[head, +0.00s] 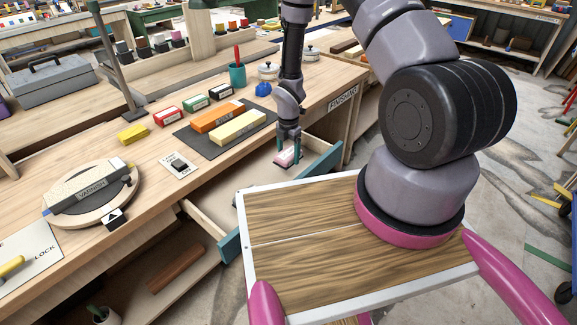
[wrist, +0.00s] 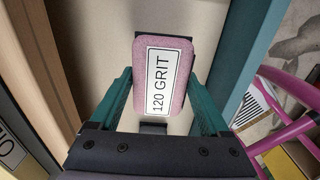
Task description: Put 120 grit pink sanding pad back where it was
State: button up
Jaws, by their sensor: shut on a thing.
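The pink sanding pad (wrist: 160,76) has a white label reading "120 GRIT" in the wrist view. My gripper (wrist: 165,100) is shut on it, with a teal finger on each side. In the head view the gripper (head: 288,150) points down and holds the pad (head: 286,158) over the open drawer (head: 215,194) under the bench. The drawer's pale floor shows below the pad. I cannot tell whether the pad touches the drawer floor.
The teal drawer front (head: 230,245) stands out from the workbench (head: 150,155). An orange block (head: 217,116) and a yellow block (head: 238,126) lie on a dark mat near the bench edge. A sign (head: 180,165) and a round wooden disc (head: 92,195) sit left of them.

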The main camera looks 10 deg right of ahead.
jog(key=shift+f, duration=2.55)
jog(key=o, duration=1.3)
jog(key=shift+f, duration=0.15)
